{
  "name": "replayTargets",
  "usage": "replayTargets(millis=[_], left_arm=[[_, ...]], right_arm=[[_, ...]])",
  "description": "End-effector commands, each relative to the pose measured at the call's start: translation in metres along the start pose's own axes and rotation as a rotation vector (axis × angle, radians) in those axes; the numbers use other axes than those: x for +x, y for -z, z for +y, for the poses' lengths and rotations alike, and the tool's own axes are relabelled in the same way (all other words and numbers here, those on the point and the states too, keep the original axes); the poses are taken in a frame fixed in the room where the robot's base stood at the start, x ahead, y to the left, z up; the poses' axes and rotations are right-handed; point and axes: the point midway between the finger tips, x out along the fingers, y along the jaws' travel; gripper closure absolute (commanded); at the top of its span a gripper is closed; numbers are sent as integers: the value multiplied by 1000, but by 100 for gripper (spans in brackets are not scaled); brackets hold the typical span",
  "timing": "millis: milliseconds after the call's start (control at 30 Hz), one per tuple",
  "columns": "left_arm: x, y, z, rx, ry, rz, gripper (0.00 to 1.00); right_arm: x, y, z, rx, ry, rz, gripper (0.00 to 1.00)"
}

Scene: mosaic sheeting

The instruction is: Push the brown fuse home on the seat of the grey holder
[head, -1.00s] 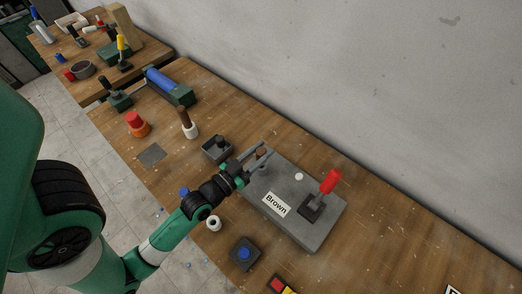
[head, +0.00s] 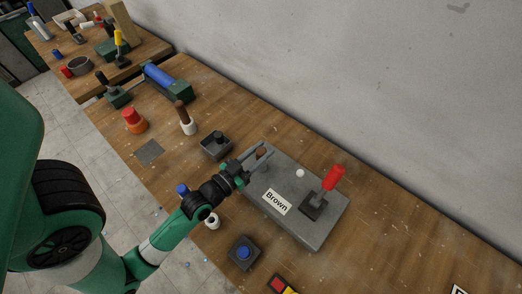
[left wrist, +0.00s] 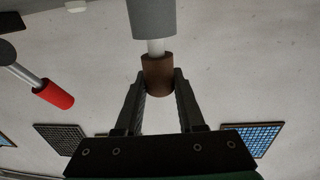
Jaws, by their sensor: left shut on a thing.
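The grey holder (head: 311,232) is a flat block with a "Brown" label (head: 277,202), a red-handled lever (head: 333,177) and a white knob (head: 300,173). My left gripper (head: 266,151) is at the holder's far left end, shut on the brown fuse (left wrist: 158,74). In the left wrist view, which looks upside down, the fuse sits between the fingertips in line with a grey cylindrical post (left wrist: 153,17). A short white length (left wrist: 156,47) shows between the brown body and the post. The lever's red handle (left wrist: 53,94) also shows there. My right gripper is out of view.
A dark box with a black knob (head: 216,145) stands left of the holder. A brown-topped white piece (head: 187,121) is farther left. A blue button box (head: 243,252) and a white ring (head: 212,221) lie near the front edge.

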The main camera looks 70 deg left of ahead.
Motion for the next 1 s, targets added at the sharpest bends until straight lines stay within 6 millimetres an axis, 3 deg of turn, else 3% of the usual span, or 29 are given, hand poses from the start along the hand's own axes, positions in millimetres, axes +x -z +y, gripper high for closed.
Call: replayTargets(millis=[700, 733, 900, 1000], left_arm=[[0, -19, 0, 0, 0, 0, 100], [0, -19, 0, 0, 0, 0, 60], [0, -18, 0, 0, 0, 0, 30], [0, -18, 0, 0, 0, 0, 27]], right_arm=[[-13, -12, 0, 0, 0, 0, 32], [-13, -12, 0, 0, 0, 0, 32], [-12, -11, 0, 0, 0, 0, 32], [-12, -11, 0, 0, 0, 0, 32]])
